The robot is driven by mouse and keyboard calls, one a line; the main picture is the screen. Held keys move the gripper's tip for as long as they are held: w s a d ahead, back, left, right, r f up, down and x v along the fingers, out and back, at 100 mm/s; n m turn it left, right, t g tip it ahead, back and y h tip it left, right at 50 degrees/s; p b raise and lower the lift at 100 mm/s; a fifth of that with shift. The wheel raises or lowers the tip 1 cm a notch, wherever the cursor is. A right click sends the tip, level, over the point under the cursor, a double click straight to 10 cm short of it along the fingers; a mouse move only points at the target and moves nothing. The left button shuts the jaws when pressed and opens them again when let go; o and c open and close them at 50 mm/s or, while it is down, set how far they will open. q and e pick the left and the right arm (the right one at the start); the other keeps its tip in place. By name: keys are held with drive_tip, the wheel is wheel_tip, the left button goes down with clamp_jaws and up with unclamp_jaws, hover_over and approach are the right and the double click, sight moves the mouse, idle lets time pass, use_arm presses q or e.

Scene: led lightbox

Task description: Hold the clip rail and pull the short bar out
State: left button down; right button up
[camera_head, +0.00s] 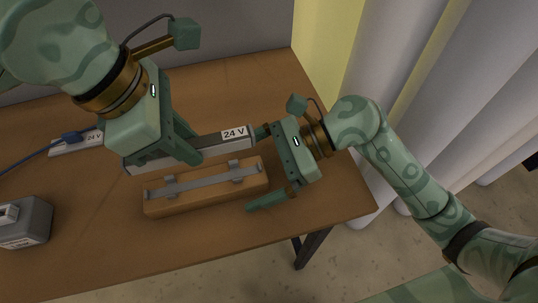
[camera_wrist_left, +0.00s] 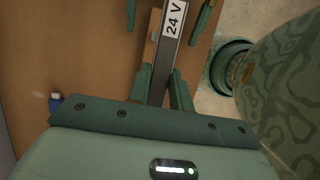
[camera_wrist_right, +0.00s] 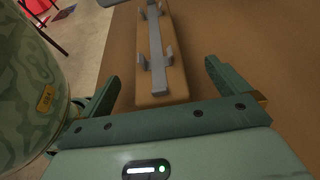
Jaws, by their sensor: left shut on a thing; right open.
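The clip rail is a wooden block (camera_head: 158,208) with a thin grey strip and two upright grey clips. It lies on the table; the right wrist view shows it lengthwise (camera_wrist_right: 180,77). A grey bar labelled 24 V (camera_head: 222,143), which I take as the short bar, is out of the clips, alongside the block's far side. My left gripper (camera_head: 192,157) is shut on this bar; the left wrist view shows the bar (camera_wrist_left: 158,88) between its fingers. My right gripper (camera_head: 256,169) is open and empty at the block's right end, its fingers apart on either side.
The brown table (camera_head: 85,225) has free room left of the block. A small 24 V piece (camera_head: 66,149) with a blue plug and cable lies at the back left. A grey box (camera_head: 35,222) stands at the front left. The table's right edge is near my right gripper.

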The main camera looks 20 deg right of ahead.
drive_tip(key=shift+d, duration=0.1)
drive_tip(key=v, duration=1.1)
drive_tip(key=shift+d+r, duration=0.15)
drive_tip(key=shift+d, duration=0.25)
